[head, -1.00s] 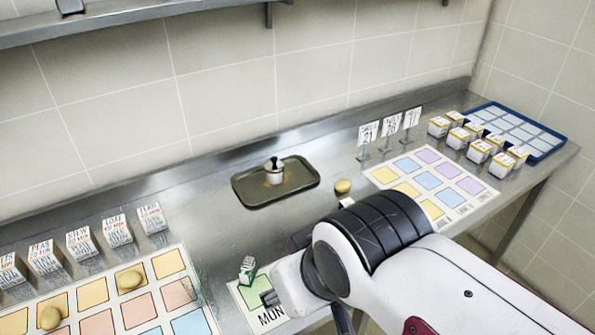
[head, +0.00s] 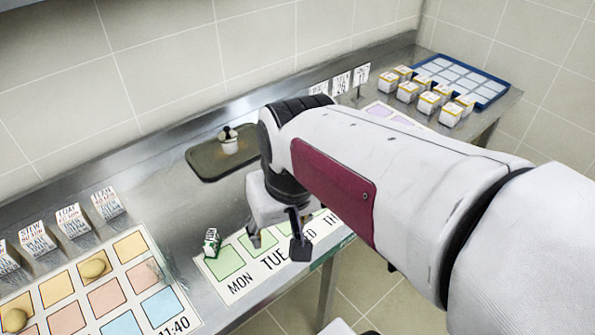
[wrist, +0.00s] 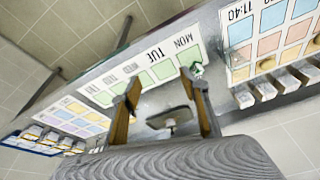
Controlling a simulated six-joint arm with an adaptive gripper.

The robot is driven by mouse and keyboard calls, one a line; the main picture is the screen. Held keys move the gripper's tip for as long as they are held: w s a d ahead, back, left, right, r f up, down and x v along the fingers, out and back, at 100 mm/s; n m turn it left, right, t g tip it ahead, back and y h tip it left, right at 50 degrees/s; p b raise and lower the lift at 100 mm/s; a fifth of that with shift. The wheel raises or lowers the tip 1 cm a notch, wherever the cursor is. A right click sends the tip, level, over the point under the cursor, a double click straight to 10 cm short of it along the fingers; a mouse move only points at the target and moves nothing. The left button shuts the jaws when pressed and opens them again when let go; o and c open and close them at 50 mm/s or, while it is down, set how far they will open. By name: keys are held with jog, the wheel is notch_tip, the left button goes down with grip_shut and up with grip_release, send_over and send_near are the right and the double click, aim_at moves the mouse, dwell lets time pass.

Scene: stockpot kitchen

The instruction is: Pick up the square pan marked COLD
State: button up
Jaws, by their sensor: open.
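I cannot make out a square pan marked COLD in either view. My gripper (head: 277,243) is open and empty over the strip of green squares with weekday names (head: 225,262). Its two fingers also show apart in the wrist view (wrist: 160,82). A dark tray (head: 205,168) lies against the back of the counter, beyond the gripper, with a small white pot with a dark top (head: 229,143) on it. The tray also shows between the fingers in the wrist view (wrist: 160,121). My arm hides part of the counter.
A small green and white carton (head: 211,241) stands at the MON end. Left are lettered white boxes (head: 70,222) and a coloured grid sheet (head: 103,283) with round tan items. Right are several white boxes (head: 428,104) and a blue-rimmed tray (head: 484,103).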

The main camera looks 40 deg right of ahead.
jog(key=w+d+f+n, duration=0.1)
jog(key=w+d+f, duration=0.2)
jog(key=w+d, duration=0.5)
jog(key=w+d+f+n+t, duration=0.1)
jog(key=w+d+f, duration=0.2)
jog(key=w+d, duration=0.6)
jog(key=d, duration=0.5)
jog(key=shift+d+f+n, duration=0.35)
jog(key=shift+n, duration=0.05)
jog(key=shift+x, duration=1.3)
